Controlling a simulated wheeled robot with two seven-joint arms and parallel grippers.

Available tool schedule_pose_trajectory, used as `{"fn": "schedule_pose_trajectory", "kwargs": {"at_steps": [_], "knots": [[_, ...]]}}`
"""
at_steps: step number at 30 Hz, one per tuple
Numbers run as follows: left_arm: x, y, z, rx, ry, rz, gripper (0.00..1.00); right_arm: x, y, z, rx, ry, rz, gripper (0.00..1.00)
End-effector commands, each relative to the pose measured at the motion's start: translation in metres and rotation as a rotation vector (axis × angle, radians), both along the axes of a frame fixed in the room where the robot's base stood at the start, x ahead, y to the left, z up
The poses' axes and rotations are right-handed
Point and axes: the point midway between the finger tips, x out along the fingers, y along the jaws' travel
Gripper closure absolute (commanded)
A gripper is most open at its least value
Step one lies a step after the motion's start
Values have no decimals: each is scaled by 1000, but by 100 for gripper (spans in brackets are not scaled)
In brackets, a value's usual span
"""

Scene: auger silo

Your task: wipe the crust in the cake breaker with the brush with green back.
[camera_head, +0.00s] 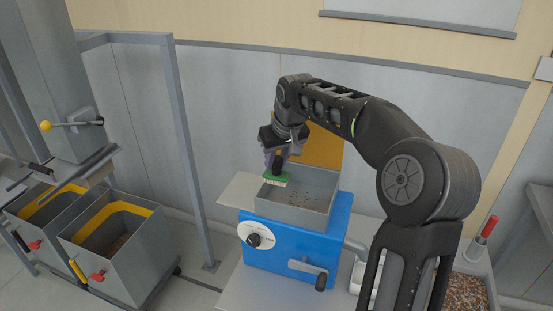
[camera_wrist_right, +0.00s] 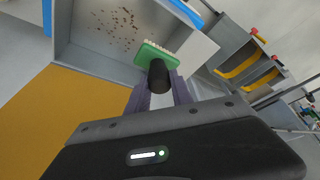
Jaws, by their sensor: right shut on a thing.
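The cake breaker (camera_head: 285,243) is a blue machine with a grey open hopper (camera_head: 318,183) on top, a dial and a crank on its front. Dark crumbs of crust (camera_wrist_right: 118,28) lie scattered on the hopper floor; they also show in the head view (camera_head: 309,197). The brush with green back (camera_head: 276,178) has pale bristles and a black handle. My right gripper (camera_head: 278,160) is shut on its handle. The brush (camera_wrist_right: 156,55) is held bristles down at the hopper's left side; I cannot tell whether the bristles touch. My left gripper is not in view.
An orange-yellow panel (camera_head: 321,147) stands behind the hopper. Two grey bins with yellow inner bands (camera_head: 117,213) and red knobs stand at left beside a grey post frame (camera_head: 176,130). A container of brown granules (camera_head: 467,288) with a red-handled tool (camera_head: 489,227) is at right.

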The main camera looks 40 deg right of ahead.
Motion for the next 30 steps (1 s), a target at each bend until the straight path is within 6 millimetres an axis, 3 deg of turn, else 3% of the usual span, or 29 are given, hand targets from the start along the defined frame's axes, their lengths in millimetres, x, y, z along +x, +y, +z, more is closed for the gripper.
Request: {"fn": "schedule_pose_trajectory", "kwargs": {"at_steps": [18, 30], "knots": [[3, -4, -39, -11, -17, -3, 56, 0, 0, -54, 1, 0, -1, 100], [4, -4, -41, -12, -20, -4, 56, 0, 0, -59, 0, 0, 0, 100]]}}
